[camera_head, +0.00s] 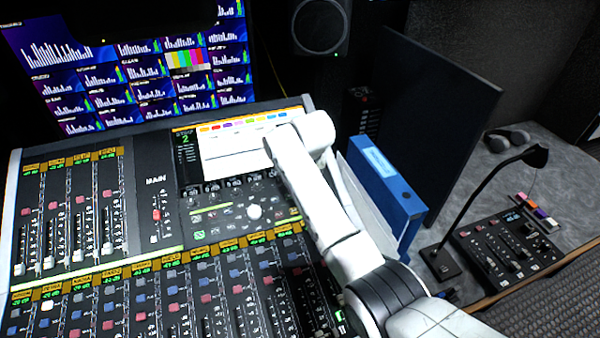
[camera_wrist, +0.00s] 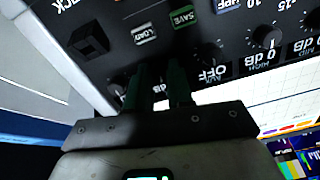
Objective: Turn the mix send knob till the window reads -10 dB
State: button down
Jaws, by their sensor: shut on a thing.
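My gripper (camera_wrist: 155,78) is at the mixing console's panel in the wrist view. In the head view my white arm reaches over the console (camera_head: 150,182) and hides the gripper and the knob.
A neighbouring aux knob (camera_wrist: 208,54) sits close beside the fingers, its text reading OFF. The console screen (camera_head: 225,150) is by my arm.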

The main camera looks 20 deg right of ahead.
jog(key=shift+m+p, duration=0.35)
jog(key=shift+m, duration=1.45)
jog(key=c, duration=1)
grip_release()
jog(key=shift+r, duration=0.15)
jog(key=v, duration=1)
jog(key=shift+r+b, duration=0.25)
jog(key=shift+b, duration=0.05)
jog(key=shift+s, duration=0.1)
